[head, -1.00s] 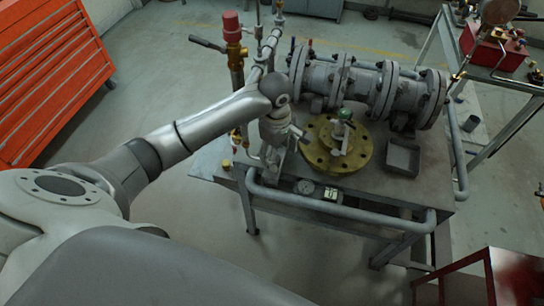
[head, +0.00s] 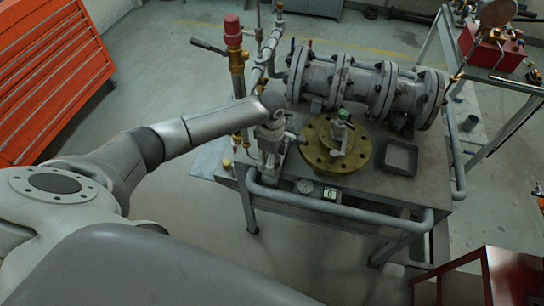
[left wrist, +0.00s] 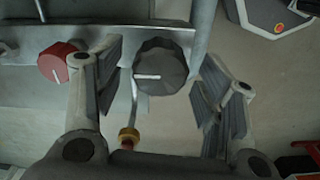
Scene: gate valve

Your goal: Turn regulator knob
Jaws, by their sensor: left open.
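In the left wrist view a dark grey faceted knob (left wrist: 160,66) with a white mark sits between the fingers of my left gripper (left wrist: 159,58). The fingers are open, one on each side of it, with a gap visible on the right; I cannot tell whether the left one touches. A red knob (left wrist: 58,62) with a white mark is on the same panel, left of the left finger. In the head view my left gripper (head: 268,168) is at the left end of the bench, and both knobs are hidden there. My right gripper is not in view.
The bench (head: 400,205) carries a brass flange (head: 322,158) with a green-topped valve, a grey tray (head: 400,158) and a large flanged pipe (head: 360,85). A red-capped valve (head: 233,35) stands behind my arm. A grey rail (head: 330,208) runs along the bench front.

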